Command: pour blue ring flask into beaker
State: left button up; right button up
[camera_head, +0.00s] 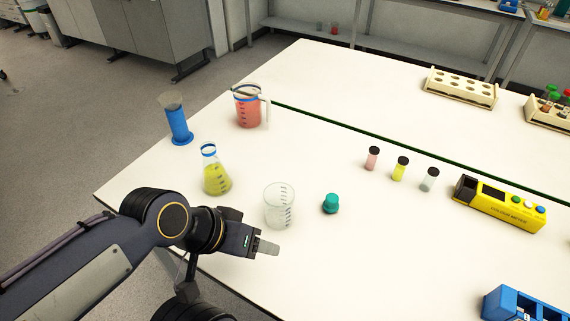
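The blue ring flask (216,180) is a conical glass flask with yellow liquid and a blue ring around its neck. It stands upright on the white table, left of the beaker. The beaker (279,208) is clear glass with dark graduation marks, stands upright and looks empty. My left gripper (267,248) is just in front of the beaker in the picture, its fingers pointing right. It holds nothing visible. The fingers are seen side-on and overlap, so their opening cannot be told. My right gripper is not in view.
A green stopper (330,204) lies right of the beaker. A red-liquid jug (248,108) and blue cylinder (179,124) stand behind the flask. Several capped vials (400,168), a yellow colour meter (500,206), racks (460,88) and a blue holder (520,305) are rightward. The front middle table is clear.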

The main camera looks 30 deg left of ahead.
aim_at(216, 180)
jog(key=j+u, duration=0.95)
